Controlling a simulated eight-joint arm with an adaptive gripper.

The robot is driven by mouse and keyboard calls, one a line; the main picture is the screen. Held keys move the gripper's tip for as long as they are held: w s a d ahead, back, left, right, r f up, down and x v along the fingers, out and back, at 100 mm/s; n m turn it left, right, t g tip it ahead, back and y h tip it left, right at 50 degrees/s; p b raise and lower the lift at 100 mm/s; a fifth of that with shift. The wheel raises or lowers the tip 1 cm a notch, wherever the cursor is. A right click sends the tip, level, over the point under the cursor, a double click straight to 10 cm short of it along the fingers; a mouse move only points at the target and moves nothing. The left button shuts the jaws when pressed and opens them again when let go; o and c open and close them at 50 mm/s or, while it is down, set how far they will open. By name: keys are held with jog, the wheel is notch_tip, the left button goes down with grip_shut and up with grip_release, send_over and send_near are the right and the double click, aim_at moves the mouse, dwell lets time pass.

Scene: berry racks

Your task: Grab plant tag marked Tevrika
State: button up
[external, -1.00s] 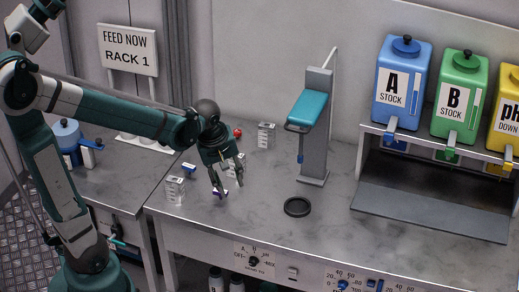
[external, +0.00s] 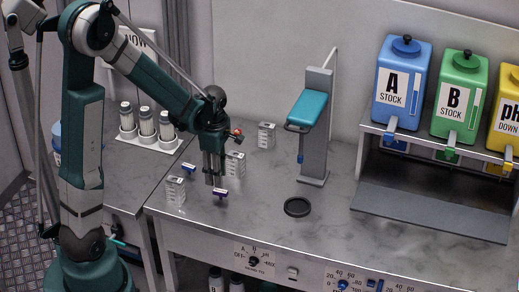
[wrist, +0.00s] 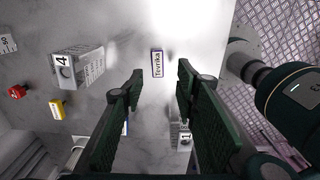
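The plant tag marked Tevrika (wrist: 157,64) is a small white label with a purple edge and dark lettering. It lies on the grey bench below my gripper, and in the external view the small purple-and-white tag (external: 220,195) shows just under the fingertips. My gripper (wrist: 160,72) is open and empty, with the tag showing in the gap between its two fingers. In the external view my gripper (external: 214,182) points down over the bench, its fingers overlapping from this side. The tag is apart from the fingers.
White numbered blocks stand close by: one marked 4 (wrist: 62,66), one marked 1 (wrist: 184,138), and one farther back (external: 266,135). A yellow tag (wrist: 56,110) and a red object (wrist: 17,91) lie left. A black ring (external: 297,207) and grey stand (external: 315,130) are right.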

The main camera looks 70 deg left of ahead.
aim_at(217, 190)
jog(key=shift+s+a+f+n, duration=0.1)
jog(key=shift+a+f+n, duration=0.15)
jog(key=shift+a+n, duration=0.05)
jog(key=shift+f, duration=1.3)
jog(key=shift+a+f+b, duration=0.1)
jog(key=shift+f+b, duration=0.25)
jog(key=shift+f, duration=2.25)
jog(key=c, duration=0.8)
jog(key=shift+o, duration=0.2)
